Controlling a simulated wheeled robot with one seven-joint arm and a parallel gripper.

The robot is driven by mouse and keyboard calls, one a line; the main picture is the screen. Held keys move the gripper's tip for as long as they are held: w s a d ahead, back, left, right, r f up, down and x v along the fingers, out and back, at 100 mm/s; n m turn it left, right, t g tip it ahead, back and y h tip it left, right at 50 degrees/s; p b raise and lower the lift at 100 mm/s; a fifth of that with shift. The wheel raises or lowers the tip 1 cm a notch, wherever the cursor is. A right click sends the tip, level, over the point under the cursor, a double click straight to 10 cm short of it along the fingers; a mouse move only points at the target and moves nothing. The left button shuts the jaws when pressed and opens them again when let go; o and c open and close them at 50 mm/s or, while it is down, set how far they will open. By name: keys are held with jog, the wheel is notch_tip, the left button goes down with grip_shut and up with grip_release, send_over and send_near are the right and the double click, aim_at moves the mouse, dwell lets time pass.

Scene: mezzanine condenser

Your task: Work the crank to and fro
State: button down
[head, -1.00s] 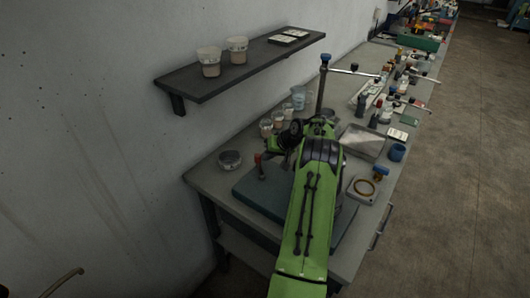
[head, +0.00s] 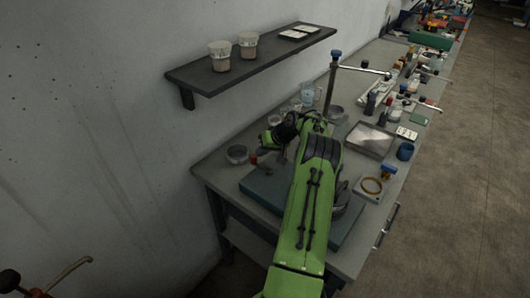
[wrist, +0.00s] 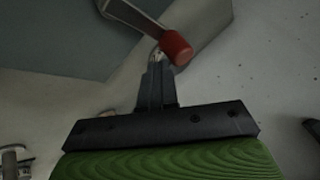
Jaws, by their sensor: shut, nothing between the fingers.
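The crank has a red cylindrical handle (wrist: 176,47) on a grey arm (wrist: 128,14) in the wrist view. In the head view the red handle (head: 253,159) shows at the left of my arm, above the blue-green base plate (head: 262,187); much of the mechanism is hidden behind my arm. My gripper (wrist: 158,58) is shut and empty. Its fingertips are right beside the red handle, at its left in the wrist view; I cannot tell whether they touch. In the head view my fingers are too small and dark to make out.
A tall metal stand (head: 332,85) rises behind my arm. A wall shelf (head: 250,62) holds beakers above the bench.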

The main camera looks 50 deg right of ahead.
jog(key=shift+w+a, duration=0.2)
jog(key=shift+a, duration=0.2)
jog(key=shift+a+b, duration=0.15)
jog(key=shift+b, duration=0.15)
